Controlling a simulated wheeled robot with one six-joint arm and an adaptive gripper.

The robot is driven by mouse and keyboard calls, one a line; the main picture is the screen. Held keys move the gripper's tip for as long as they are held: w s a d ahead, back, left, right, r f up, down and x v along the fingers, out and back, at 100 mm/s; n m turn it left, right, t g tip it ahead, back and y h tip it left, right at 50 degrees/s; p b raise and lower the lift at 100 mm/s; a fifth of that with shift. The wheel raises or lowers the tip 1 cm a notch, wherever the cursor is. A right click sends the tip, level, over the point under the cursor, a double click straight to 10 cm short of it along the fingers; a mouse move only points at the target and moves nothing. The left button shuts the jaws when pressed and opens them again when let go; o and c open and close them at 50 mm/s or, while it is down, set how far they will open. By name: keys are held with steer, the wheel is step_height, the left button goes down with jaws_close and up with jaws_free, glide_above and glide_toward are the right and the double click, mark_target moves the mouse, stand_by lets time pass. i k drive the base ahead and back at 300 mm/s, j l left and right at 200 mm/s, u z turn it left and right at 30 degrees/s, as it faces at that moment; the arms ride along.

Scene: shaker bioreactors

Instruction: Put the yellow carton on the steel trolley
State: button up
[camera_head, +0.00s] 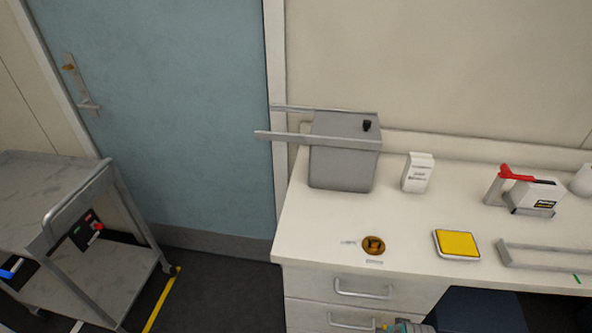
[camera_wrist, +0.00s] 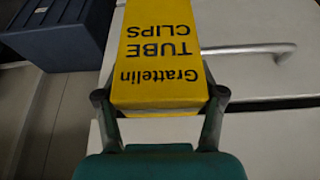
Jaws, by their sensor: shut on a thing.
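The yellow carton (camera_wrist: 165,62), printed "Grattelin TUBE CLIPS", fills the middle of the wrist view with its lettering upside down. My gripper (camera_wrist: 160,98) is shut on it, one finger on each side. Behind it in that view are a white drawer front and a handle. In the head view only a bit of my gripper (camera_head: 408,326) shows at the bottom edge, in front of the drawers; the carton is mostly out of that view. The steel trolley (camera_head: 45,190) stands at the left, with a top shelf, a lower shelf and a curved push handle.
The white bench (camera_head: 320,230) holds a grey water bath (camera_head: 343,155), a white box (camera_head: 418,172), a yellow-topped pad (camera_head: 457,243) and a red-handled device (camera_head: 527,192). A blue door (camera_head: 170,100) is behind. Dark floor (camera_head: 220,285) with yellow tape lies between trolley and bench.

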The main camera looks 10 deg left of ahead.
mark_target(41, 206)
steer(key=j+u, duration=0.1)
steer(key=u, duration=0.3)
steer(key=i+u, duration=0.1)
steer(key=u, duration=0.3)
steer(key=i+j+u, duration=0.1)
steer(key=u, duration=0.3)
steer(key=j+u, duration=0.1)
steer(key=u, duration=0.3)
steer(key=i+l, duration=0.05)
